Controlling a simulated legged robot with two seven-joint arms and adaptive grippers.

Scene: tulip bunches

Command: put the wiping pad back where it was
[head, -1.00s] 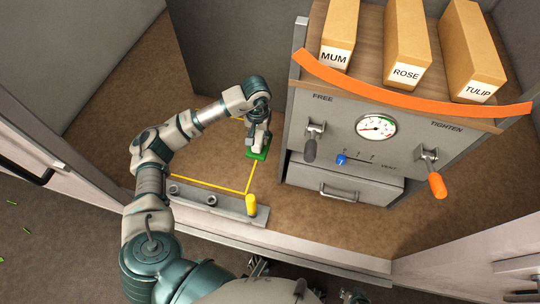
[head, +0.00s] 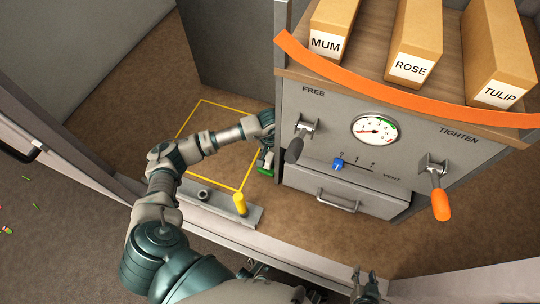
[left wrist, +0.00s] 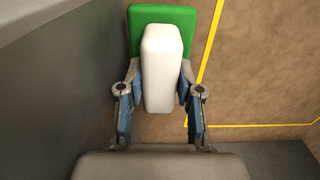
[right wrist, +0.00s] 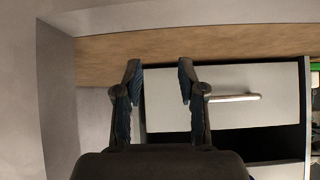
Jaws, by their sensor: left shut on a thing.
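The wiping pad is a green plate with a white block handle; in the left wrist view its green plate (left wrist: 142,17) and white handle (left wrist: 162,65) are in front of the fingers. My left gripper (head: 267,157) is shut on the white handle, with a finger on each side. In the head view the pad's green edge (head: 265,171) shows below the gripper, close to the cabinet's left side and right of the yellow outline (head: 212,182). I cannot tell whether it touches the floor. My right gripper (right wrist: 160,75) is open and empty; it also shows at the bottom of the head view (head: 365,286).
The cabinet (head: 300,108) has a gauge (head: 374,130), a black lever (head: 294,149), an orange lever (head: 440,203) and a drawer (head: 340,194). Boxes stand on top. A grey rail with a yellow peg (head: 241,203) lies at the front. The outlined floor is clear.

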